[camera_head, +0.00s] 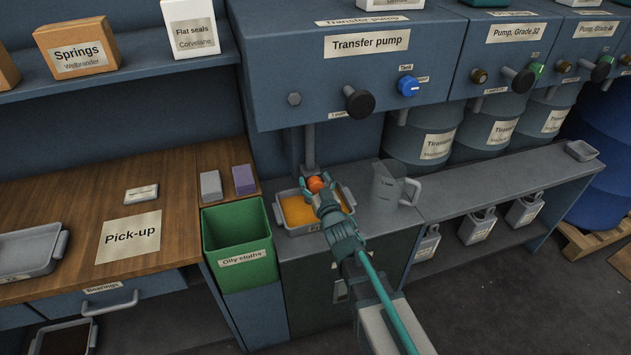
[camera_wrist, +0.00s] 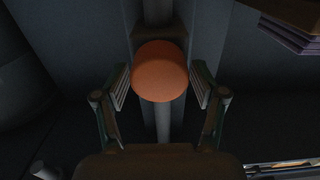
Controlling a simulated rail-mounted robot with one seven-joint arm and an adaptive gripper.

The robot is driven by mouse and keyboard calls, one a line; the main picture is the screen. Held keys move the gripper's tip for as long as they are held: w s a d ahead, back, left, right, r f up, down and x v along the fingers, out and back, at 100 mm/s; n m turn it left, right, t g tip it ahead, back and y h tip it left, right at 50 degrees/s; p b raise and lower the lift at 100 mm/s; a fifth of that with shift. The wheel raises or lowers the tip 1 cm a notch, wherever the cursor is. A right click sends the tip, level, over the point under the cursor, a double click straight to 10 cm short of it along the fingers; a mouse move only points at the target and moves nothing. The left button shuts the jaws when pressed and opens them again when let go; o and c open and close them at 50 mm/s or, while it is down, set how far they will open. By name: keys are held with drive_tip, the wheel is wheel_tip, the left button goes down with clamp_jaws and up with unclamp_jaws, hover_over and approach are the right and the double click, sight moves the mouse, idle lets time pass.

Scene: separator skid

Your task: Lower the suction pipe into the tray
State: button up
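The suction pipe (camera_head: 309,145) is a grey upright pipe under the transfer pump cabinet (camera_head: 347,70). A round orange knob (camera_head: 315,184) sits at its lower part. The grey tray (camera_head: 277,212) below holds orange-yellow liquid. My gripper (camera_head: 316,186) is at the knob, above the tray. In the wrist view, the knob (camera_wrist: 160,71) lies between the two fingers of my gripper (camera_wrist: 160,88), with a gap on each side. The fingers are open and do not appear to touch it. The pipe's lower end is hidden behind my gripper in the head view.
A clear measuring jug (camera_head: 387,187) stands just right of the tray. A green oily-cloths bin (camera_head: 237,238) is at its left. The wooden bench (camera_head: 70,195) lies further left. The grey ledge (camera_head: 480,172) right of the jug is mostly clear.

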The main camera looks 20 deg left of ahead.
drive_tip(key=shift+s+d+r, duration=0.15)
drive_tip(key=shift+s+d, duration=0.25)
drive_tip(key=shift+s, duration=0.15)
drive_tip(key=v, duration=0.6)
drive_tip(key=shift+s+d, duration=0.1)
drive_tip(key=shift+d, duration=0.05)
